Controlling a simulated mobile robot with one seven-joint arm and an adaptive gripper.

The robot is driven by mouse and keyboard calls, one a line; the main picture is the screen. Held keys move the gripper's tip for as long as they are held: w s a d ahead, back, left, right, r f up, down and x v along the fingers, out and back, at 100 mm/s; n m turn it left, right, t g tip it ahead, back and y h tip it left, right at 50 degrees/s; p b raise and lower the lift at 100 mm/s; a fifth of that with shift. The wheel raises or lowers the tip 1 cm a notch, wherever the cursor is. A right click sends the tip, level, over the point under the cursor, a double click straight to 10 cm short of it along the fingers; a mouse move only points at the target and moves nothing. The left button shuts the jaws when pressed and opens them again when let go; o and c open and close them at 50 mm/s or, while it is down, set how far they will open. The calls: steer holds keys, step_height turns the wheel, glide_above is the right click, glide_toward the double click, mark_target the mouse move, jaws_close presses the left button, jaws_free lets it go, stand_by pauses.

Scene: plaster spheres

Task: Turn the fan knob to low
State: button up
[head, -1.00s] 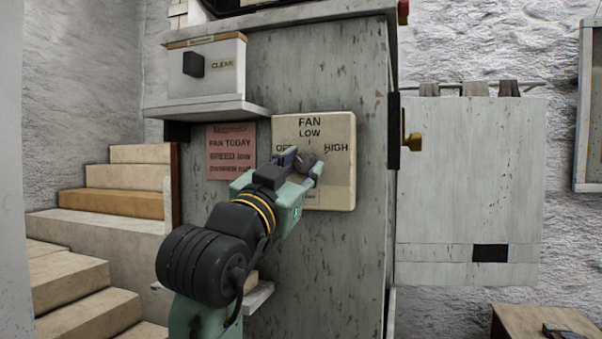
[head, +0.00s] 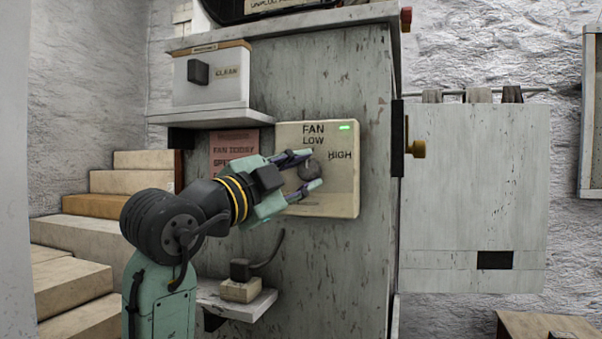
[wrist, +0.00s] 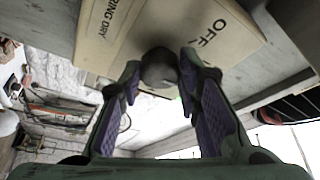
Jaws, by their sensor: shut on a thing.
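The fan panel (head: 345,195) is a cream plate on the grey, speckled cabinet side, marked FAN, LOW and HIGH. A green light (head: 345,127) is lit at its upper right. The round grey fan knob (head: 305,174) sits mid-panel; it also shows in the wrist view (wrist: 158,68). My gripper (head: 312,168) reaches in from the left and is shut on the knob, one finger above and one below. OFF shows on the panel in the wrist view (wrist: 225,30), but my gripper covers it in the head view. I cannot tell where the knob points.
Above left is a white box (head: 215,85) marked CLEAN with a dark knob. A pink notice (head: 225,150) is partly behind my arm. A small shelf (head: 238,303) holds a lever switch below. A brass knob (head: 417,149) juts right. Steps (head: 85,245) rise at left.

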stand_by(0.3)
steer(key=o, duration=1.1)
steer(key=shift+o, duration=0.2)
steer(key=v, duration=1.2)
steer(key=shift+a, duration=0.1)
